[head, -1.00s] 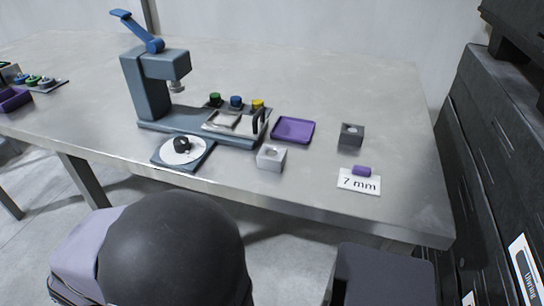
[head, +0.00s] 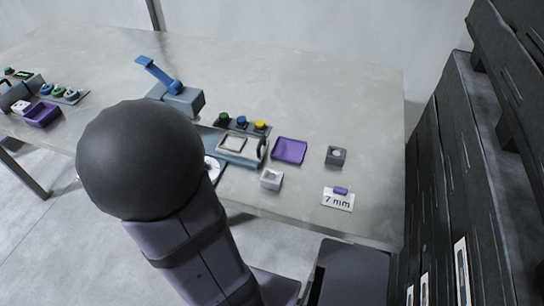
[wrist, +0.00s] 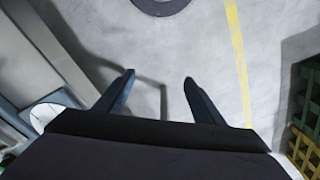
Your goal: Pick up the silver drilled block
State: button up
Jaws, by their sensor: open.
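A light silver block (head: 271,179) with a hole in its top sits on the metal table near its front edge, in the head view. A darker grey block (head: 335,155), also with a round hole in its top, sits farther back and to the right. My gripper (wrist: 158,82) is open and empty in the wrist view, with bare floor behind its two fingers. It is away from both blocks. The head view shows my arm but not the fingers. No block can be made out in the wrist view.
A "7 mm" card (head: 338,200) with a purple piece (head: 341,190) lies at front right. Dark cabinets (head: 440,160) stand at the right.

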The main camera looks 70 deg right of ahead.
jog(key=s+d+r+m+p, duration=0.1)
jog(key=s+d+r+p, duration=0.1)
jog(key=d+r+p, duration=0.1)
jog(key=s+d+r+m+p, duration=0.2)
jog(key=d+r+p, duration=0.1)
jog(key=d+r, duration=0.1)
jog(key=s+d+r+m+p, duration=0.2)
jog(key=d+r+p, duration=0.1)
jog(key=d+r, duration=0.1)
jog(key=shift+s+r+p, duration=0.1)
jog(key=shift+r+p, duration=0.15)
jog(key=shift+p, duration=0.15)
jog(key=s+d+m, duration=0.3)
jog(key=s+d, duration=0.1)
jog(key=s, duration=0.2)
notch_tip(320, 180, up, 2)
jog(key=m+p, duration=0.2)
jog(key=m, duration=0.1)
send_over(272, 177)
jog(key=shift+s+a+g, duration=0.3)
jog(key=shift+f, duration=0.65)
jog(key=shift+w+d+f+p, duration=0.1)
jog(key=shift+f+p, duration=0.25)
jog(key=shift+f, duration=0.65)
jog(key=shift+w+d+f+p, duration=0.15)
jog(key=shift+f+p, duration=0.15)
jog(key=shift+f, duration=0.75)
jog(key=shift+w+d+f+p, duration=0.1)
jog(key=shift+f+p, duration=0.25)
jog(key=shift+f, duration=0.65)
